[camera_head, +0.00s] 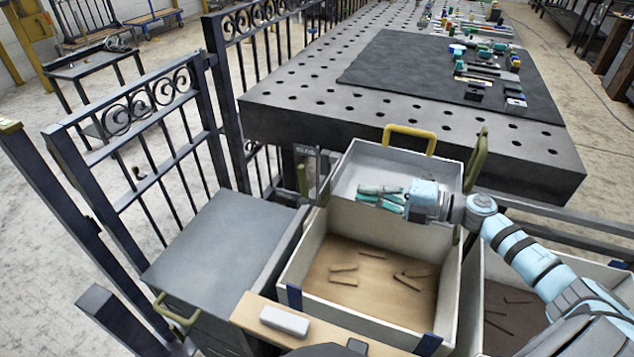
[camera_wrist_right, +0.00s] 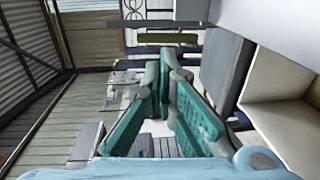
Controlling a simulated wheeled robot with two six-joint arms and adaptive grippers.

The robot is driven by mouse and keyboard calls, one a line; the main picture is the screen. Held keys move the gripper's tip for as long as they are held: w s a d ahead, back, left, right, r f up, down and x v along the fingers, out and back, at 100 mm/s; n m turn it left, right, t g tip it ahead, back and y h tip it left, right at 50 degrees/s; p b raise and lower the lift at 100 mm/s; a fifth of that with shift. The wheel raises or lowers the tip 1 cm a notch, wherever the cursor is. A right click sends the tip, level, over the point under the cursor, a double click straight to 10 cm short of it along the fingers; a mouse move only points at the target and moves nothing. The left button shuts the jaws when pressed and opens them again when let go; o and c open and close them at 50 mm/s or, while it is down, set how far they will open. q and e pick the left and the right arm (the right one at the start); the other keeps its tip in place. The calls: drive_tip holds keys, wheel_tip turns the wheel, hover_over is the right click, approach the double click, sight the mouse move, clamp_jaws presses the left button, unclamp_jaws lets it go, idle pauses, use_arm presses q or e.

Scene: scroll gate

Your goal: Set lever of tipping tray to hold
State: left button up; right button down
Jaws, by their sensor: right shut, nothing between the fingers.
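The white tipping tray (camera_head: 350,172) sits at the near edge of the perforated table, with a yellow handle (camera_head: 410,132) at its back. A small grey bracket with a partly legible label plate (camera_head: 306,151) stands at its left. A short olive lever-like bar (camera_head: 302,179) is beside that bracket; its exact setting cannot be told. My right gripper (camera_head: 368,197) is in front of the tray, above the wooden-floored bin, pointing left. Its teal fingers are shut and empty in the right wrist view (camera_wrist_right: 167,62). An olive bar (camera_wrist_right: 166,38) shows beyond the fingertips. My left gripper is not in view.
The white-walled bin (camera_head: 451,285) holds several small brown pieces, with a second bin (camera_head: 475,300) to its right. An olive upright (camera_head: 476,160) stands at the tray's right. A dark iron gate (camera_head: 135,150) and grey box top (camera_head: 215,240) are at left.

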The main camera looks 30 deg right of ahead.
sight(306, 180)
drive_tip(key=x, duration=1.2)
drive_tip(key=shift+s+b, duration=0.1)
drive_tip(key=shift+b, duration=0.3)
drive_tip(key=shift+r, duration=0.1)
